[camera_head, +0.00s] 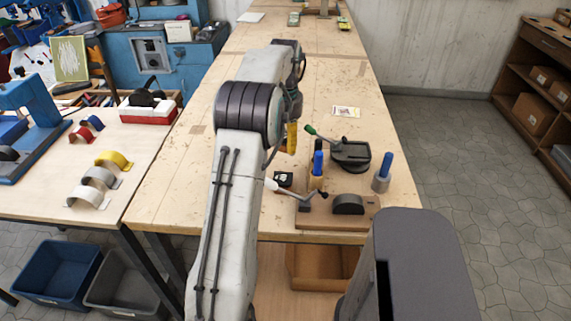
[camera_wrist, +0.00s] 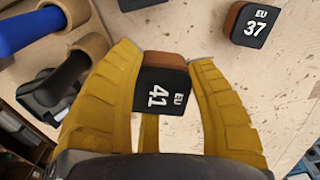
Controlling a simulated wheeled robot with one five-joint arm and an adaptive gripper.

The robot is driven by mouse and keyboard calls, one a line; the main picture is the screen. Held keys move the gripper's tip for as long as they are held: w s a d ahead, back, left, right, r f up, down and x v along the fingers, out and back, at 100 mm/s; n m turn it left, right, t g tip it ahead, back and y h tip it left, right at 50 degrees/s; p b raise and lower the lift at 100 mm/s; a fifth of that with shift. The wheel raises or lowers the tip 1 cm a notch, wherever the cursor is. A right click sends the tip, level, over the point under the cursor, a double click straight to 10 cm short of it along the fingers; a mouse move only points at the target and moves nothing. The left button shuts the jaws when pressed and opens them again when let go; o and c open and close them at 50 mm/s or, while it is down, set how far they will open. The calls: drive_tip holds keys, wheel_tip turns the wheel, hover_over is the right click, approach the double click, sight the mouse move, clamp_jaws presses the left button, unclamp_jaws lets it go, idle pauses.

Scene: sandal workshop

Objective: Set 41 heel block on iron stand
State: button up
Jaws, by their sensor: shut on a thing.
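My gripper (camera_wrist: 168,62) is shut on a black heel block marked EU 41 (camera_wrist: 163,95), which has a brown top layer, between its two yellow fingers. In the head view only a yellow part of my gripper (camera_head: 291,138) shows beside the arm, over the bench; the held block is hidden there. A dark iron stand-like piece (camera_head: 352,155) with a green-handled lever stands on the bench to the right of my gripper. I cannot tell how high the block is above the bench.
A second black block marked EU 37 (camera_wrist: 255,24) lies on the bench (camera_head: 366,103). Blue-handled tools (camera_head: 383,171) stand in holders near a wooden board (camera_head: 374,200) with a dark dome-shaped piece (camera_head: 348,204). A printed card (camera_head: 346,112) lies behind. The far bench is mostly clear.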

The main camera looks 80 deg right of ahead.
sight(285, 168)
drive_tip(key=shift+f, duration=3.6)
drive_tip(key=shift+f, duration=0.15)
drive_tip(key=o, duration=1)
drive_tip(key=shift+c, duration=0.2)
wheel_tip(285, 168, up, 12)
drive_tip(key=shift+w+r+p, duration=0.1)
drive_tip(key=shift+r+p, duration=0.1)
drive_tip(key=shift+p, duration=0.3)
